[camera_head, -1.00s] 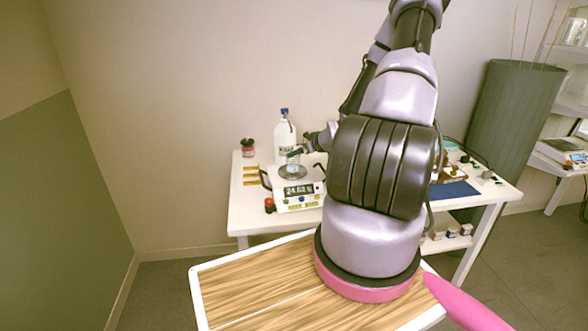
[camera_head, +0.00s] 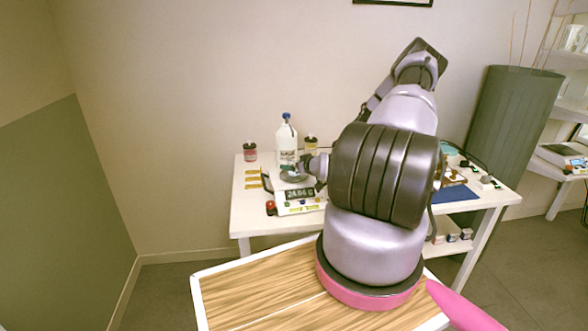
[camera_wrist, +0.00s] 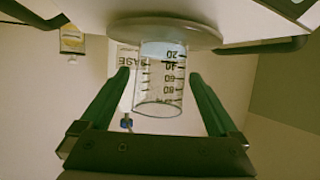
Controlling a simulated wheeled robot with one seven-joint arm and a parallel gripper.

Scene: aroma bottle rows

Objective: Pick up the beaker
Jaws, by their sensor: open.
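The beaker (camera_wrist: 160,95) is clear glass with dark graduation marks and a pale band near its base. It stands on the round pan (camera_wrist: 165,32) of the balance, which appears upside down in the wrist view. My gripper (camera_wrist: 159,75) is open, with one green finger on each side of the beaker and visible gaps between fingers and glass. In the head view the balance (camera_head: 299,197) shows lit digits, and its pan (camera_head: 292,176) is partly visible. My gripper and wrist are over the pan there and largely hide the beaker.
A white bottle with a blue cap (camera_head: 286,141) stands behind the balance. A dark-lidded jar (camera_head: 250,152) is left of it. Another jar (camera_head: 310,142) is close behind my wrist. A blue mat (camera_head: 455,194) lies on the white table's right side.

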